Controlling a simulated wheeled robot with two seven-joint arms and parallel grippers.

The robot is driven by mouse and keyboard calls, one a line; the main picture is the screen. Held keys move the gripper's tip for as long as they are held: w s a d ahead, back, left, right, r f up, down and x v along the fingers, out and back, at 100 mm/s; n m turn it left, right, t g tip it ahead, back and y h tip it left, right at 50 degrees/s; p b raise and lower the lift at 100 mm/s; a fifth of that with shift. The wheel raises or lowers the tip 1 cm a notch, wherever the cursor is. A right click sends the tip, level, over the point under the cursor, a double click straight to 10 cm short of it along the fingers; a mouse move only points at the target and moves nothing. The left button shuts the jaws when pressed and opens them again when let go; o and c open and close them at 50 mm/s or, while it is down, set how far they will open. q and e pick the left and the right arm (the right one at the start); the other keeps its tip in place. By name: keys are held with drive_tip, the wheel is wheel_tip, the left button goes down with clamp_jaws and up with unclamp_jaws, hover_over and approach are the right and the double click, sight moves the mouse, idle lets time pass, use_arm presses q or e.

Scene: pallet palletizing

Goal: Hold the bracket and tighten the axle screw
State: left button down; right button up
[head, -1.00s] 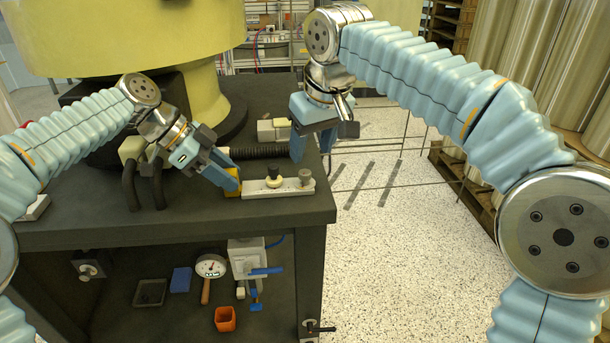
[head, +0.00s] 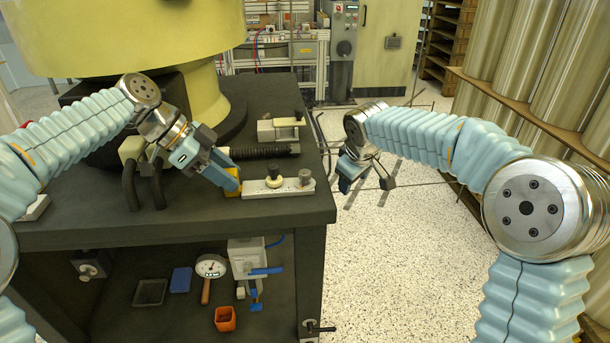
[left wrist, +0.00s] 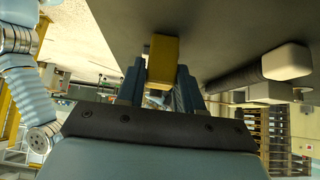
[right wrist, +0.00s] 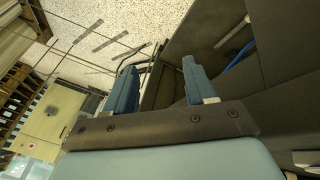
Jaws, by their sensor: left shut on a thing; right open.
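A light metal strip (head: 258,189) lies near the table's front right corner. On it stand a cream disc with a black knob (head: 273,178) and a short grey cylinder (head: 305,178). I cannot tell which part is the axle screw. A yellow block (head: 233,181) sits at the strip's left end, perhaps part of the bracket. My left gripper (head: 227,170) is shut on the yellow block, which also shows between its fingers in the left wrist view (left wrist: 163,58). My right gripper (head: 367,181) is open and empty, off the table's right edge; its spread fingers show in the right wrist view (right wrist: 160,88).
The dark table (head: 150,226) has a ribbed black hose (head: 265,151) and a beige clamp-like fixture (head: 281,127) behind the strip. The lower shelf holds a gauge (head: 211,266), an orange cup (head: 225,318) and a blue box (head: 181,280).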

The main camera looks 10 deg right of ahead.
drive_tip(key=s+f+g, duration=0.1)
drive_tip(key=s+f, duration=0.1)
drive_tip(key=f, duration=0.7)
drive_tip(key=s+f+g+y, duration=0.1)
drive_tip(key=s+f, duration=0.2)
drive_tip(key=f, duration=0.7)
drive_tip(key=shift+d+m, duration=0.2)
drive_tip(key=shift+m, duration=0.2)
drive_tip(key=shift+f, duration=0.1)
use_arm(q)
drive_tip(key=c, duration=0.6)
unclamp_jaws()
drive_tip(key=shift+c, duration=0.2)
drive_tip(key=shift+r, duration=0.1)
